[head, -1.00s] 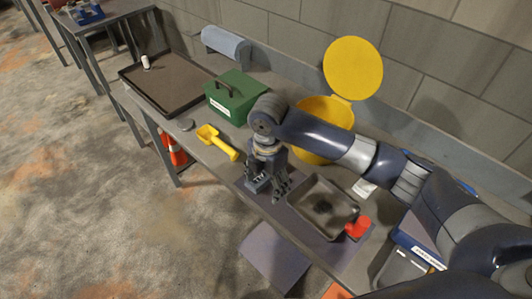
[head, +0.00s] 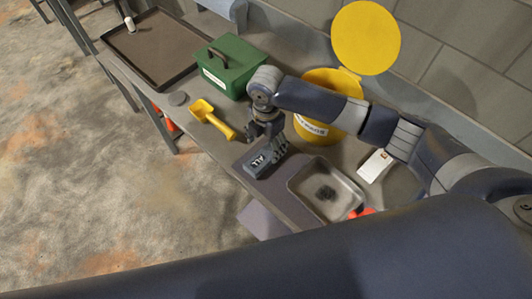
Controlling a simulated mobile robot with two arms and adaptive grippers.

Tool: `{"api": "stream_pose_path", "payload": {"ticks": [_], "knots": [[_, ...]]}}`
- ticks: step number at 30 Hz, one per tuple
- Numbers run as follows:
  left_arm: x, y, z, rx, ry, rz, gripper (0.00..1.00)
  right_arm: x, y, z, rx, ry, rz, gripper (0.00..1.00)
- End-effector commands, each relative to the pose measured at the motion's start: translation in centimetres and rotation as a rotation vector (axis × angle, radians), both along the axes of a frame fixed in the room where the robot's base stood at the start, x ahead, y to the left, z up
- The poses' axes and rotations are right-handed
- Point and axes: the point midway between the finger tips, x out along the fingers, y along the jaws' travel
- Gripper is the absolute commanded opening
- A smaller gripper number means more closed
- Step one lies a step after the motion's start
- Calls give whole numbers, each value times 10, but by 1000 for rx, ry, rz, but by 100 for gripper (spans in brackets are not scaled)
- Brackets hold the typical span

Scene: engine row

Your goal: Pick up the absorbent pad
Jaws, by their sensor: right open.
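No item in view is clearly marked as the absorbent pad, and I cannot tell which one it is. A flat grey-purple mat (head: 246,169) lies on the bench, partly covered. A white card-like piece (head: 375,166) with a small orange mark lies right of the yellow bucket. My left gripper is not in view.
A metal tray (head: 298,184) with a dark stain stands right of the block. A yellow bucket (head: 347,92) with raised lid, green box (head: 246,72), yellow scoop (head: 207,115) and dark tray (head: 126,43) line the bench. A red item (head: 364,211) is partly hidden. My arm link covers the foreground.

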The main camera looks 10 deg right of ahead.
Motion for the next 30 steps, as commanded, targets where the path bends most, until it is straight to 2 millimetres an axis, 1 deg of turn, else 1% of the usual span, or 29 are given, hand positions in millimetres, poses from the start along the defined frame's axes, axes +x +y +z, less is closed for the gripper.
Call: {"api": "stream_pose_path", "payload": {"ticks": [1, 3, 6, 7, 11, 17, 20, 21, 23, 26, 27, 30], "knots": [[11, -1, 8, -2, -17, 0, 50, -2, 0, -5, -2, 5, 1, 70], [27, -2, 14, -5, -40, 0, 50, -3, 1, -15, -1, 5, 0, 70], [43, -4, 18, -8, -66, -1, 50, -2, 0, -31, -3, 4, -1, 70], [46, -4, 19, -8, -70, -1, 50, -2, 1, -34, -2, 3, 0, 70], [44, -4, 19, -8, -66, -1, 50, -2, 1, -42, -1, 1, 1, 70], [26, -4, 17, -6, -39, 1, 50, -2, 1, -43, 0, 0, 1, 70], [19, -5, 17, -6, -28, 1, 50, -2, 1, -43, -1, 1, 1, 50], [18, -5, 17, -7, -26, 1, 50, -2, 1, -43, -1, 1, 1, 40], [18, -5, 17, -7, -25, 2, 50, -2, 1, -43, -1, 0, 1, 27], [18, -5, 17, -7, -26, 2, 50, -2, 1, -43, -1, 0, 1, 26], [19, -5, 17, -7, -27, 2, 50, -2, 1, -43, -1, 0, 1, 23], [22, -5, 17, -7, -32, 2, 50, -2, 0, -43, -1, 0, 0, 23]]}}
